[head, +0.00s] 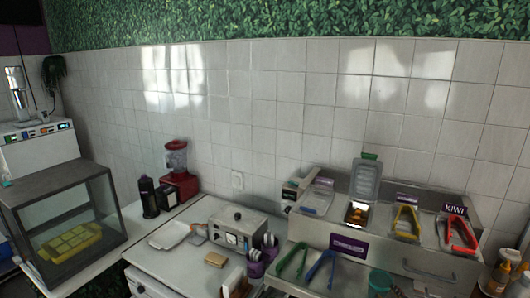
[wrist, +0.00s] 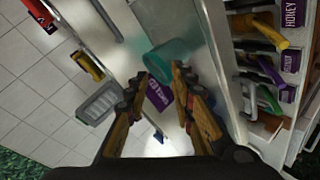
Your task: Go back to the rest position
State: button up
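My gripper (wrist: 160,80) shows in the wrist view with its two brown-yellow fingers apart and nothing held between them. A purple label shows through the gap. A teal cup (wrist: 178,60) is just beyond the fingertips; I cannot tell whether they touch it. The teal cup (head: 380,280) also shows at the bottom of the head view, at the front of the topping station. The gripper is not clearly visible in the head view.
The steel topping station (head: 335,225) carries green tongs (head: 293,262), blue tongs (head: 320,268), yellow tongs (head: 405,222) and red tongs (head: 462,233). A clear lid (head: 366,180) stands open at its back. A waffle maker (head: 237,228) and red blender (head: 177,172) stand left.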

jog(key=s+a+m+g+y+b, duration=0.4)
jog(key=s+a+m, duration=0.3)
jog(key=s+a, duration=1)
jog(key=shift+s+r+m+g+b, duration=0.3)
jog(key=shift+s+g+b, duration=0.4)
jog(key=shift+s+g, duration=0.25)
